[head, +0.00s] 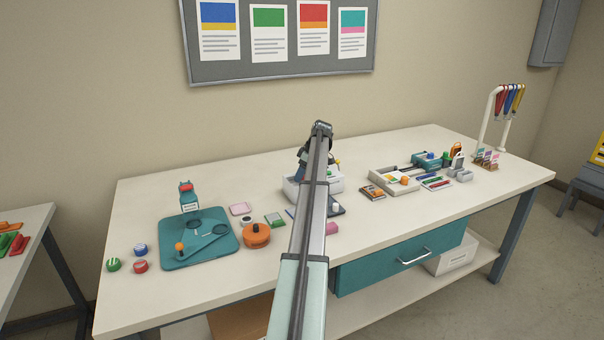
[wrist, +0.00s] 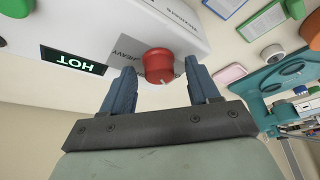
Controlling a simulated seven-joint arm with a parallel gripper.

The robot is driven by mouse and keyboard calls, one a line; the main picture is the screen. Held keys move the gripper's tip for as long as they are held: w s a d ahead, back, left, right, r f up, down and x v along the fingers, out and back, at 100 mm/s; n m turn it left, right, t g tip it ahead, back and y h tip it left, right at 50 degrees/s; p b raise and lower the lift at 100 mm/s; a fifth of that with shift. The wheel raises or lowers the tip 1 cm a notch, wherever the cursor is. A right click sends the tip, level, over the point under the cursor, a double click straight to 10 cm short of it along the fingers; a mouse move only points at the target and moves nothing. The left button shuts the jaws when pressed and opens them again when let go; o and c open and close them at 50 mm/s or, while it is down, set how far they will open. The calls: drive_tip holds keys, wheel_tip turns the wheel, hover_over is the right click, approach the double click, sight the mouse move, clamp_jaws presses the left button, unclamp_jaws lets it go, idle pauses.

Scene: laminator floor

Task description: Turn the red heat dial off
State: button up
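The white laminator (head: 331,180) stands mid-table, partly hidden behind my arm in the head view. In the wrist view its red heat dial (wrist: 158,64) sticks out of the white panel (wrist: 95,22). A lit green display (wrist: 73,61) beside it reads HOT, upside down. A grey label by the dial shows HEAVY; its other lettering is hard to read. My gripper (wrist: 161,74) is open, with one blue finger on each side of the dial and a visible gap on both sides. In the head view my arm hides the dial.
A teal board (head: 176,262), an orange round container (head: 256,236) and several coloured knobs lie left of the laminator. A cream tray (head: 398,188) and small stationery stand to the right. The table's front right is clear.

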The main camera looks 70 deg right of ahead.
drive_tip(key=v, duration=1.4)
drive_tip(key=shift+f, duration=0.1)
idle(0.4)
